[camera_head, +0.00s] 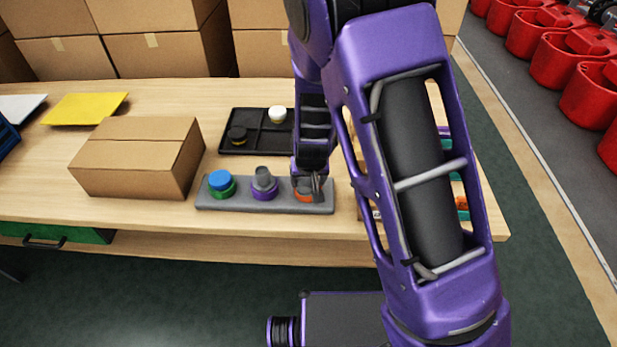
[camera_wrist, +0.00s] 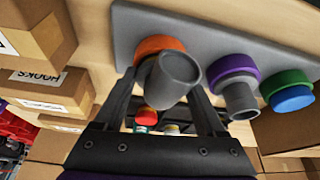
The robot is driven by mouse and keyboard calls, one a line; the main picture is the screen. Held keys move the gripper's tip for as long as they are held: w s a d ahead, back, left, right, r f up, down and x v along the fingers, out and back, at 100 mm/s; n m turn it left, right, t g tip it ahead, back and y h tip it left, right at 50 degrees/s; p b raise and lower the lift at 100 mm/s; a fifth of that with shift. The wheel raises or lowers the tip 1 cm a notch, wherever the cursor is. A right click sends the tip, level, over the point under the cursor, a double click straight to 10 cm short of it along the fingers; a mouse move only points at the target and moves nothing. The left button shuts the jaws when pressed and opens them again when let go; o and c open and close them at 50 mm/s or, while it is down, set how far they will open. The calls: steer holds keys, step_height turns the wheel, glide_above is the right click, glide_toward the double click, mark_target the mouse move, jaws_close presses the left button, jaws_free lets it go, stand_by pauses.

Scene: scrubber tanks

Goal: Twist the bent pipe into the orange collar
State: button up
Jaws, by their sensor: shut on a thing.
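The orange collar (camera_head: 303,197) is at the right end of a grey base block (camera_head: 222,206) on the table. It also shows in the wrist view (camera_wrist: 158,45). The grey bent pipe (camera_wrist: 176,76) stands at the orange collar, its open end facing the wrist camera. Its lower end meets the collar, but how deep it sits cannot be told. My gripper (camera_wrist: 165,84) is shut on the bent pipe, one finger on each side. In the head view my gripper (camera_head: 308,182) is right above the orange collar and hides most of the pipe.
On the same block, a purple collar (camera_head: 263,192) holds a grey pipe piece (camera_wrist: 240,98), and a green collar has a blue cap (camera_head: 220,180). A black tray (camera_head: 230,148) with a black and a white part lies behind. A cardboard box (camera_head: 135,158) stands left.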

steer(key=shift+a+m+h+p, duration=0.2)
steer(key=shift+m+h+p, duration=0.6)
steer(key=shift+m+p, duration=2.2)
steer(key=shift+n+p, duration=0.6)
steer(key=shift+p, duration=0.35)
steer(key=shift+a+m+h, duration=0.1)
steer(key=shift+m+h, duration=0.2)
steer(key=shift+m, duration=0.2)
steer(key=shift+m, duration=0.3)
steer(key=shift+w+m+g+h, duration=0.1)
steer(key=shift+m+g+h, duration=0.25)
steer(key=shift+m, duration=0.25)
steer(key=shift+a+m, duration=0.1)
steer(key=shift+m, duration=0.7)
steer(key=shift+h, duration=0.25)
